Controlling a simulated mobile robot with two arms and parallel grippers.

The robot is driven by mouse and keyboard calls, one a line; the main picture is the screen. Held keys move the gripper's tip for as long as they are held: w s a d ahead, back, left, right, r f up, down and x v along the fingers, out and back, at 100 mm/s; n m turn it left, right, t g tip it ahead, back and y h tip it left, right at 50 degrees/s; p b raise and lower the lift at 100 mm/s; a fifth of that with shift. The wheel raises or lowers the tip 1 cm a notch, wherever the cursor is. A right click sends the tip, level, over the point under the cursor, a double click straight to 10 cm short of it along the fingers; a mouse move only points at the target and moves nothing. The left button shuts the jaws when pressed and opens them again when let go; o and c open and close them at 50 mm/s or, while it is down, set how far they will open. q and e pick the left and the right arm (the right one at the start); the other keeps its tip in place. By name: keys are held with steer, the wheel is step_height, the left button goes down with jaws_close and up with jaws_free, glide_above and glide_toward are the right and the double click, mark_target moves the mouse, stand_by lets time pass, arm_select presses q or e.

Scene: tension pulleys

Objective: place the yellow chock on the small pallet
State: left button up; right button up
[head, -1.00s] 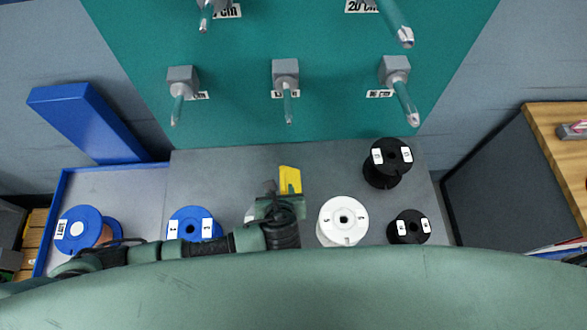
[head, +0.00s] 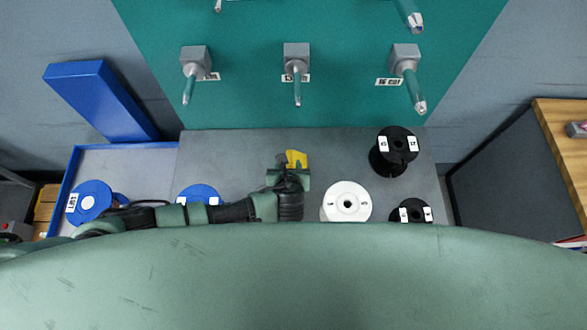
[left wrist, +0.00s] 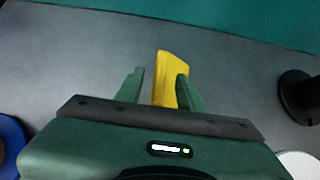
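The yellow chock (head: 297,158) lies on the grey table top (head: 240,150), just beyond my left gripper (head: 288,176) in the head view. In the left wrist view, the chock (left wrist: 166,80) stands between the two spread green fingers of my left gripper (left wrist: 160,88). A gap shows at its left side, and it is close to the right finger; I cannot tell if they touch. My right gripper is not in view. A slatted wooden thing (head: 46,203) at the far left may be the small pallet; it is mostly hidden.
A white spool (head: 346,202) and black spools (head: 397,150) stand right of the gripper. Blue spools (head: 90,200) are to the left, one in a blue-rimmed tray (head: 72,166). Pegs (head: 297,85) stick out of the green board behind. A wooden-topped cabinet (head: 560,125) stands right.

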arm_select(q)
jaws_close()
stand_by(1.3)
